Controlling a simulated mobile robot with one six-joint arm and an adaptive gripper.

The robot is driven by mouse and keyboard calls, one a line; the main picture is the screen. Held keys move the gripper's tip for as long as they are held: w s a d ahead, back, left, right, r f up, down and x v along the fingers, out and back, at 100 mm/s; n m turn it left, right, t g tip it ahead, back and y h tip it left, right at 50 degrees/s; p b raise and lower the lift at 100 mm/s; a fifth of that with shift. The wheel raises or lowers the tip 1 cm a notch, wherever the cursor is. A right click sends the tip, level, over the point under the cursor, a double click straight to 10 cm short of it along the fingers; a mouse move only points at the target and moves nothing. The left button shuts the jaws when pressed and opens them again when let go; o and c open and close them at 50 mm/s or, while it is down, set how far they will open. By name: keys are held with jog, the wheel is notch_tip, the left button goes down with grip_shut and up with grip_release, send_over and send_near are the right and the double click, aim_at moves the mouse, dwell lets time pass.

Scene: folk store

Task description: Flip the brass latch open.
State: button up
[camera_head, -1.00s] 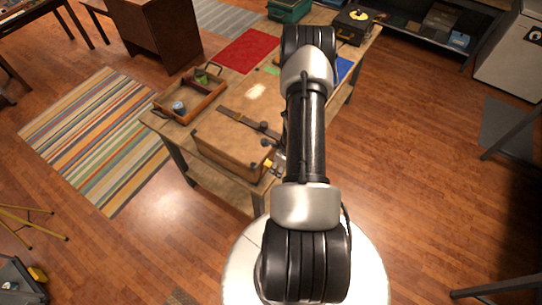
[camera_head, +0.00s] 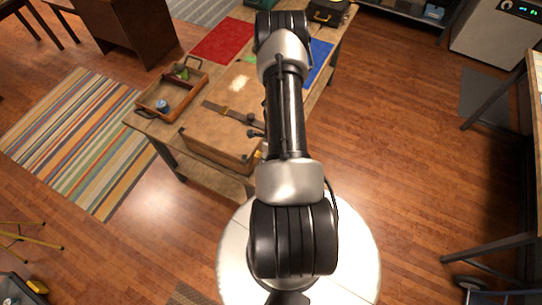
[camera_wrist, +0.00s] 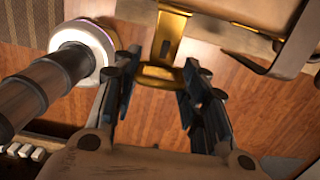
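The brass latch (camera_wrist: 170,36) is on the side of a brown case, near the top middle of the wrist view. A plate with a wider lower end hangs down from it. My gripper (camera_wrist: 160,62) is open, with its dark fingers on the left and right of the latch's lower end. I cannot tell whether either finger touches it. In the head view the tan case (camera_head: 215,128) with a dark strap lies on the workbench. My arm hides most of the gripper there, and only a small yellowish bit of metal (camera_head: 258,154) shows at the case's near right corner.
A wooden tray (camera_head: 193,108) with small items stands left of the case. Red (camera_head: 224,40) and blue (camera_head: 318,60) mats lie farther back. Open floor lies right of the bench.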

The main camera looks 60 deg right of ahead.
jog(key=shift+o, duration=0.6)
jog(key=shift+d, duration=0.15)
jog(key=shift+w+d+r, duration=0.1)
jog(key=shift+r, duration=0.25)
notch_tip(320, 180, up, 11)
jog(key=s, duration=0.1)
jog(key=shift+a+r, duration=0.15)
jog(key=shift+a, duration=0.05)
